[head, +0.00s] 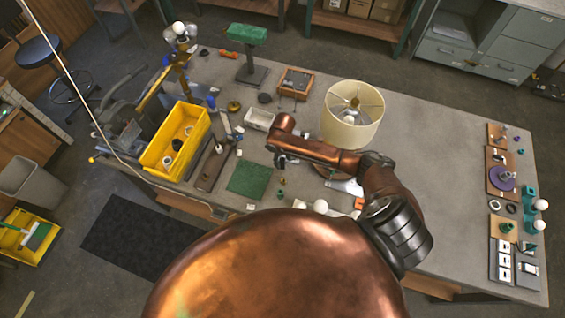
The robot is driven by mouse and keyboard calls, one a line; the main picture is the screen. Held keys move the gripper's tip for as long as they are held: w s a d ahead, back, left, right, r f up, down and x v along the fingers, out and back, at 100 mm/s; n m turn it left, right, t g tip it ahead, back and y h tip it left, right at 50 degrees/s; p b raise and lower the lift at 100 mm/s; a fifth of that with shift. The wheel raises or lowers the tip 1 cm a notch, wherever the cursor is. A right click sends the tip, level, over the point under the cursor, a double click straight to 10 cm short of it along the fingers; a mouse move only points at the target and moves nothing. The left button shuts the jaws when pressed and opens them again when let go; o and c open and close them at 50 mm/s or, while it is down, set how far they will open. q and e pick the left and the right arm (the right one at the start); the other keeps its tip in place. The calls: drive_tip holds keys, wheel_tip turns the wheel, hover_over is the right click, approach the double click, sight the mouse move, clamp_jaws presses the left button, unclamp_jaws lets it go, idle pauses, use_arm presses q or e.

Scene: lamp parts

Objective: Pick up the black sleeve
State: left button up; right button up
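My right arm, copper coloured, reaches from the lower right over the middle of the bench, and its wrist end bends down. My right gripper (281,162) points down there, small and dark, just above the green mat; its fingers are too small to tell open from shut. My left gripper is not in view. I cannot tell for sure which thing is the black sleeve. A small black round piece (264,98) lies on the bench behind my wrist. Dark and white round pieces (177,145) lie in the yellow bin (154,160).
A lamp with a cream shade (350,128) stands right of my wrist. The green mat (249,180) lies left of my gripper. A wooden tray (296,83) is behind. Boards with small parts (502,180) line the right end. The bench (440,150) is clear between lamp and boards.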

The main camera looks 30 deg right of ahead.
drive_tip(key=shift+c, duration=0.5)
clamp_jaws()
drive_tip(key=shift+r, duration=0.1)
